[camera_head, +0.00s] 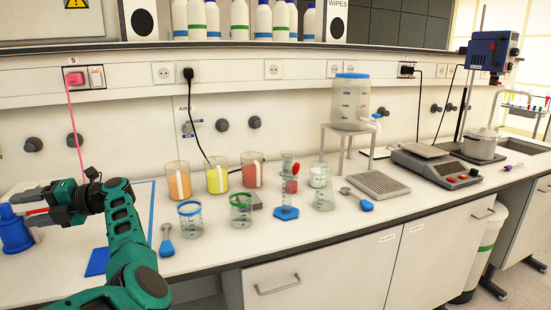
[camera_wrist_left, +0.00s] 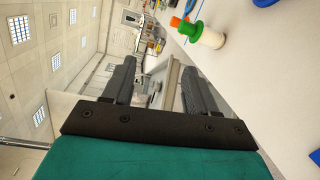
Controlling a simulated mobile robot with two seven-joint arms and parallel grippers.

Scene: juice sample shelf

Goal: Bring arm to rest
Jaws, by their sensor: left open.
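My left arm, dark green, comes in from the lower left in the head view. Its dark gripper (camera_head: 68,203) is at the far left, above the bench. In the left wrist view the two fingers stand apart, and the gap between them (camera_wrist_left: 157,82) is empty. The gripper is well left of the beakers and holds nothing. A blue bottle (camera_head: 14,232) stands just left of it, partly cut off by the frame. My right arm and gripper are not in view.
Beakers of orange (camera_head: 178,182), yellow (camera_head: 217,177) and red (camera_head: 252,171) liquid stand mid-bench. Empty blue-rimmed (camera_head: 191,222) and green-rimmed (camera_head: 241,211) beakers stand in front. A blue-based cylinder (camera_head: 287,190) is right of these. Bench space nearer the front edge is mostly clear.

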